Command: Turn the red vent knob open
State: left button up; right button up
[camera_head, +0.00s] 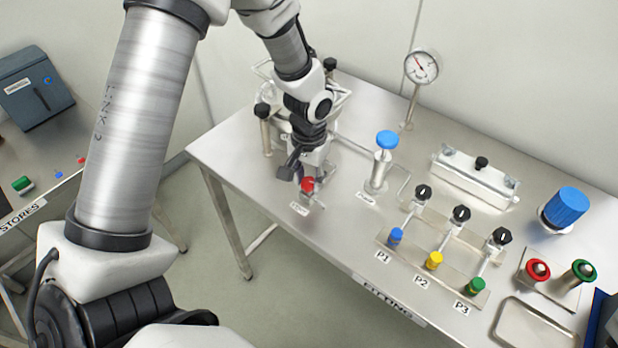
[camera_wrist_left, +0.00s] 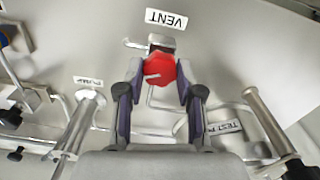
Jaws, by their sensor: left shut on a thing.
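The red vent knob (camera_head: 307,185) stands near the front left edge of the metal bench, beside its small label. In the left wrist view the red knob (camera_wrist_left: 159,70) sits between the two fingertips, with the VENT label (camera_wrist_left: 166,19) beyond it. My left gripper (camera_head: 298,172) reaches down from above and is shut on the knob; it also shows in the left wrist view (camera_wrist_left: 160,88). The fingers hide part of the knob's sides. My right gripper is not in view.
A blue-topped pump (camera_head: 386,141) stands right of the knob. Black-handled valves (camera_head: 461,214) with blue, yellow and green ends are further right. A pressure gauge (camera_head: 421,67) rises behind. A tray (camera_head: 535,325) lies at the front right.

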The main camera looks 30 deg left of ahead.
aim_at(309, 182)
pick_arm(q)
jog(key=n, duration=0.3)
jog(key=n+b, duration=0.1)
jog(key=n, duration=0.2)
jog(key=shift+s+f, duration=0.15)
dwell(0.3)
jog(key=o, duration=1.2)
jog(key=shift+c, duration=0.2)
jog(key=shift+r, duration=0.3)
notch_tip(309, 182, up, 12)
jog(key=shift+f, duration=0.2)
